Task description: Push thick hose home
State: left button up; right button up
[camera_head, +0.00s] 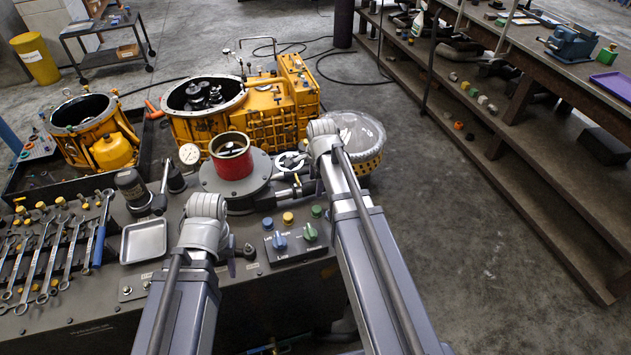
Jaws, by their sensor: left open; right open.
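No thick hose can be made out for certain. A grey bench (90,320) with a red-topped cylinder (232,160) on a round grey flange (262,172) stands in front of me. A horizontal metal fitting (284,194) is beside the flange, near my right wrist. My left gripper (230,263) is low over the bench front, mostly hidden by its wrist; a small dark part shows, and it is open. My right gripper (306,187) is by the fitting, mostly hidden behind its wrist, and open. I see nothing held in either one.
A control panel (296,243) with blue and green knobs lies between my arms. Wrenches (60,255) and a metal tray (144,241) lie at left. The floor at right is clear up to a shelf bench (540,200).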

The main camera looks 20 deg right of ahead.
jog(key=r+p, duration=0.2)
jog(key=r, duration=0.1)
jog(key=s+r+p, duration=0.1)
jog(key=r+p, duration=0.2)
jog(key=shift+s+a+r+p, duration=0.1)
jog(key=shift+s+r+p, duration=0.1)
jog(key=shift+p, duration=0.15)
jog(key=shift+f, duration=0.1)
